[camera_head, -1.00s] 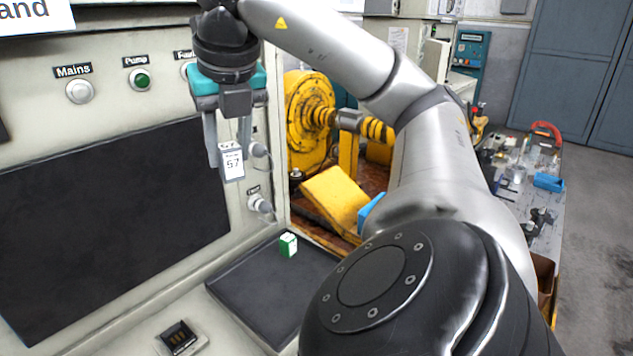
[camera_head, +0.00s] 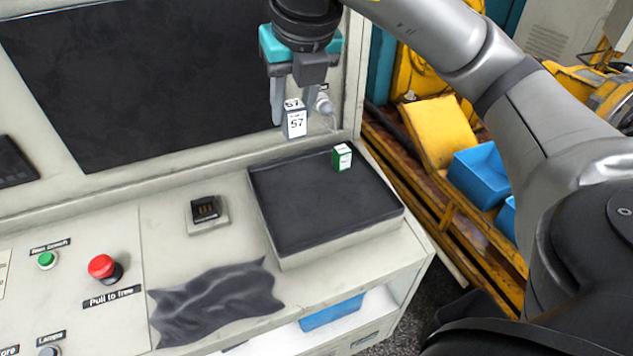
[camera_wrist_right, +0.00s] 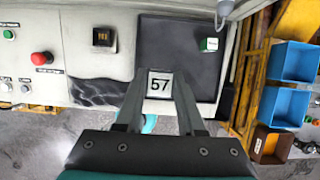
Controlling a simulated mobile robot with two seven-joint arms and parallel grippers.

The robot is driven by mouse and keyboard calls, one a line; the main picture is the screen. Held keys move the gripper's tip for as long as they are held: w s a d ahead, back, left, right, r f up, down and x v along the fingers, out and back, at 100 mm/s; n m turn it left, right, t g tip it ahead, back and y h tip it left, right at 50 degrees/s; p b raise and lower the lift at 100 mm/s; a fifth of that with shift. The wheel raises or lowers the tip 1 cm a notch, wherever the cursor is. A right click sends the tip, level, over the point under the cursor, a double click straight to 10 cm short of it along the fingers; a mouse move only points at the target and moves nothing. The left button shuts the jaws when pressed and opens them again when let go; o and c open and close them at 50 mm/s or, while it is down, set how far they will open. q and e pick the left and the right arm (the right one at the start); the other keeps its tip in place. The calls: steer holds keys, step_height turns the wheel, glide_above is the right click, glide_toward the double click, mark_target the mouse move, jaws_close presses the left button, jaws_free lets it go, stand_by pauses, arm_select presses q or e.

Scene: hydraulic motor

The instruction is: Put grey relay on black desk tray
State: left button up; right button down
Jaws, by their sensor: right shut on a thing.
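The grey relay (camera_head: 295,122), a small block with a white label marked 57, is held between the fingertips of my right gripper (camera_head: 292,108). The gripper is shut on it, pointing down, and holds it in the air near the back of the desk. In the right wrist view the relay (camera_wrist_right: 160,84) shows between the two fingers. The black desk tray (camera_head: 310,217) lies flat on the desk, below and to the right of the relay in the head view. A green and white relay (camera_head: 342,157) stands near its back edge. My left gripper is not in view.
A relay socket (camera_head: 206,210) sits left of the tray, with a crumpled dark cloth (camera_head: 215,300) in front. A red button (camera_head: 102,267) is at the left. A cable plug (camera_head: 323,103) hangs behind the gripper. Most of the tray is bare.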

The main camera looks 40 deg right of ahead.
step_height(320, 180, down, 13)
steer(key=b, duration=0.4)
steer(key=shift+f+b, duration=0.35)
steer(key=shift+f, duration=2.05)
steer(key=shift+f, duration=0.15)
steer(key=c, duration=0.5)
jaws_free()
